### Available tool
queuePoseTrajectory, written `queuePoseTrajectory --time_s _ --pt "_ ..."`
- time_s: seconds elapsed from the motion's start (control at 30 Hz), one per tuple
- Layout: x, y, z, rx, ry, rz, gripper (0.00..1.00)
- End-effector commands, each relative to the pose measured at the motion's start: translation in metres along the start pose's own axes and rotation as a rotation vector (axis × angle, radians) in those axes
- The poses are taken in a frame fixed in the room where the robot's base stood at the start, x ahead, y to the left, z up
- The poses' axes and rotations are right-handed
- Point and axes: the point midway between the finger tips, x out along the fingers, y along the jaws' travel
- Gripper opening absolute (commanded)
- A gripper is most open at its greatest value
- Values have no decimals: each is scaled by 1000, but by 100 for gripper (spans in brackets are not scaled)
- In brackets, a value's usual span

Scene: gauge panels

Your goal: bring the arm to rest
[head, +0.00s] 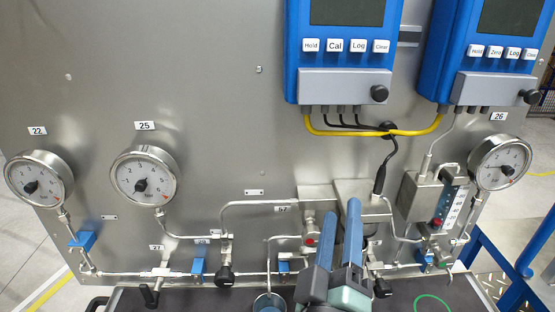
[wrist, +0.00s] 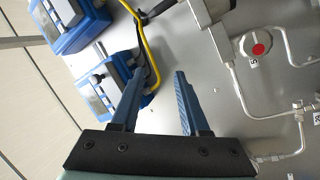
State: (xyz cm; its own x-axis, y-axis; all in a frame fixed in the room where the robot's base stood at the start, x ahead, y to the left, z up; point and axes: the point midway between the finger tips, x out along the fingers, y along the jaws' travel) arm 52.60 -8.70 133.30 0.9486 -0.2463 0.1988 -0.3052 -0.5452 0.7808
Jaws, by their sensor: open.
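My gripper (head: 340,232) shows at the bottom middle of the head view, in front of the lower part of the gauge panel. Its two blue fingers point up toward the panel and hide some of the piping behind them. I see no contact with the panel, though the exact gap cannot be told.
The grey panel (head: 220,100) carries gauges 22 (head: 39,178), 25 (head: 145,176) and 26 (head: 499,162). Two blue instruments (head: 345,50) (head: 490,50) hang above, joined by a yellow cable (head: 340,131). Pipes and valves run below. A dark ledge (head: 190,299) lies underneath.

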Motion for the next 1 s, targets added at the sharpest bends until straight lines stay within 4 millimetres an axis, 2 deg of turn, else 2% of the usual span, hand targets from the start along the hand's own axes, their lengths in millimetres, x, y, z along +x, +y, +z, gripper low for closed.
queuePoseTrajectory --time_s 0.03,0.1,0.2,0.3,0.4,0.5,0.6,1.0 --pt "9 28 -34 114 69 47 45" --pt "14 63 -75 280 161 88 45" --pt "9 113 -132 513 306 121 45" --pt "-4 156 -179 716 446 123 45" --pt "-21 188 -213 866 561 106 45" --pt "-34 207 -233 960 635 87 45" --pt "-41 216 -242 1003 670 75 45" --pt "-42 217 -243 1011 674 73 45"
